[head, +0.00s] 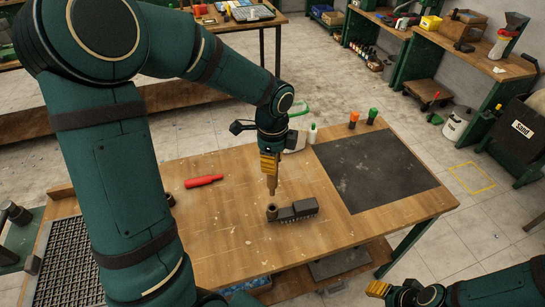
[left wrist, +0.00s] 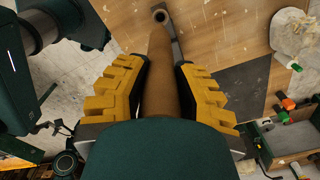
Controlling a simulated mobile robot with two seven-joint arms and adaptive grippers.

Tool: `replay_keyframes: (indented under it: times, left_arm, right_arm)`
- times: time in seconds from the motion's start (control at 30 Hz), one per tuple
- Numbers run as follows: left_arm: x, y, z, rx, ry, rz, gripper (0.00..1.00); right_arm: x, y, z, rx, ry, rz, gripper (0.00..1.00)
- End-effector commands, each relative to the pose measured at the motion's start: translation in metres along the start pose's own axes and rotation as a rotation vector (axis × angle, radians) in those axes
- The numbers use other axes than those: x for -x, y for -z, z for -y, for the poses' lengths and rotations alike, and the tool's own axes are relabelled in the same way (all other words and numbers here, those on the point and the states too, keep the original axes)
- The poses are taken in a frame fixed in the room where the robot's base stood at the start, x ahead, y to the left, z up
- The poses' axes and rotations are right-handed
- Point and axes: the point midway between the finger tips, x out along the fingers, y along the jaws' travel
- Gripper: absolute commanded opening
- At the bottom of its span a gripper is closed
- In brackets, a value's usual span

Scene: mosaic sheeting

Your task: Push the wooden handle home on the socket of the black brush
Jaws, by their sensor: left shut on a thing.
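The black brush (head: 300,210) lies on the wooden table with its bristles down, and its round brown socket (head: 271,211) stands up at its left end. My left gripper (head: 270,168) is shut on the wooden handle (head: 272,184), which hangs nearly upright with its tip just above the socket and seems apart from it. In the left wrist view the handle (left wrist: 160,85) runs between the yellow fingers, and the socket's open ring (left wrist: 160,16) shows beyond its far end. My right gripper (head: 378,289) is low at the right, away from the brush; its opening is unclear.
A red tool (head: 203,181) lies left of the handle on the table (head: 225,240). A dark mat (head: 372,168) covers the right part. A white bottle (head: 312,134) and orange and green bottles (head: 372,116) stand along the back edge. The table's front is clear.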

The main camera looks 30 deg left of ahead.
Motion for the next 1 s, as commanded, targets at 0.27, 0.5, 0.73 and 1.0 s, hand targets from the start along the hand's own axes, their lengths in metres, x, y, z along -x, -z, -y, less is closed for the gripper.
replay_keyframes:
  times: [0.27,0.5,0.73,1.0]
  left_arm:
    - [-0.001,0.000,0.000,-0.002,0.001,-0.007,0.00]
    - [-0.015,0.000,0.000,-0.002,0.000,-0.007,0.00]
    - [-0.036,0.000,0.000,-0.002,-0.001,-0.007,0.00]
    - [-0.060,0.000,0.000,-0.001,0.000,-0.007,0.00]
  right_arm:
    - [-0.001,0.000,-0.001,0.000,0.000,0.000,0.47]
    - [-0.011,-0.002,-0.004,-0.001,-0.001,-0.001,0.47]
    - [-0.025,-0.004,-0.010,-0.004,-0.002,-0.003,0.47]
    - [-0.044,-0.006,-0.016,-0.004,-0.005,-0.003,0.47]
